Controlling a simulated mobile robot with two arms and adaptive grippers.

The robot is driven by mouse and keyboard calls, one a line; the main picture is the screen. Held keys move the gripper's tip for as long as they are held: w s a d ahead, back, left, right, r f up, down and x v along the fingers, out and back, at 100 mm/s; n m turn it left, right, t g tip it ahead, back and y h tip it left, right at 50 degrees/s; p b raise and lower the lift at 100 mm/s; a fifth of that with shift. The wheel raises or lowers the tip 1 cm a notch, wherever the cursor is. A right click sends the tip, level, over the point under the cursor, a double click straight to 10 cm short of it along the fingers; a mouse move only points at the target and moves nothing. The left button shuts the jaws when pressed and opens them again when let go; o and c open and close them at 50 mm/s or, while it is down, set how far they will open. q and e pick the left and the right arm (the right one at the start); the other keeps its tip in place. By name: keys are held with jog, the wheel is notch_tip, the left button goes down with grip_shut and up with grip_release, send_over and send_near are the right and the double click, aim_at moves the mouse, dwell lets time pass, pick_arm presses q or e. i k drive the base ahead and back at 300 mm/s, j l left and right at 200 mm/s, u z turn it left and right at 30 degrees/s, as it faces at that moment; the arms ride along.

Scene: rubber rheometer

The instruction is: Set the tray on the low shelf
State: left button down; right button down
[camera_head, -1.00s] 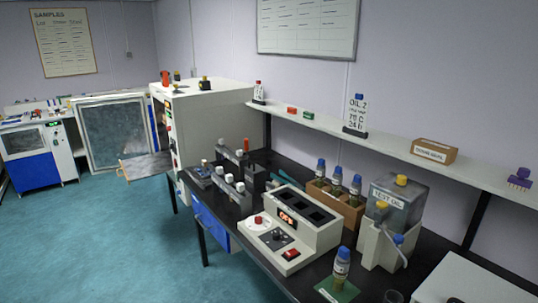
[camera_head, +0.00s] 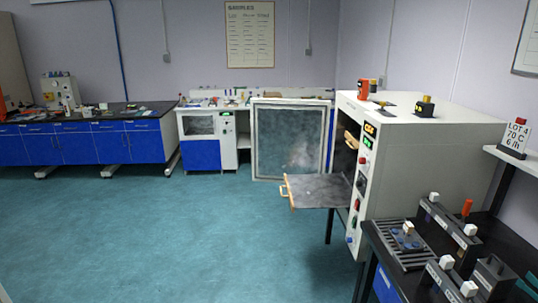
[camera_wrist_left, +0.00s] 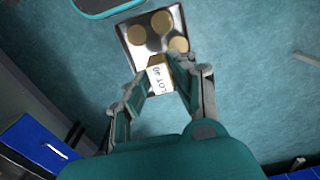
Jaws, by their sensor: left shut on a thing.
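The tray (camera_wrist_left: 148,48) is a shiny metal tray with three round tan discs and a tan front piece with a white lot label. It shows only in the left wrist view, over the teal floor. My left gripper (camera_wrist_left: 160,78) is shut on this labelled front end of the tray. In the head view a grey shelf (camera_head: 322,191) with a wooden handle sticks out to the left from the open white oven (camera_head: 420,165), and its top looks empty. A second wooden handle (camera_head: 351,139) shows higher inside the oven. My right gripper is not in view.
The oven's door (camera_head: 290,140) stands wide open behind the shelf. A black bench (camera_head: 500,235) with metal blocks is at the lower right. A white unit (camera_head: 212,140) and blue cabinets (camera_head: 85,147) line the back. The teal floor (camera_head: 180,235) is clear at left and centre.

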aim_at(301, 182)
jog(key=i+j, duration=0.15)
jog(key=i, duration=2.05)
jog(key=i+z, duration=0.4)
jog(key=i+j+z, duration=0.85)
jog(key=i, duration=0.15)
jog(key=i+j+z, duration=0.4)
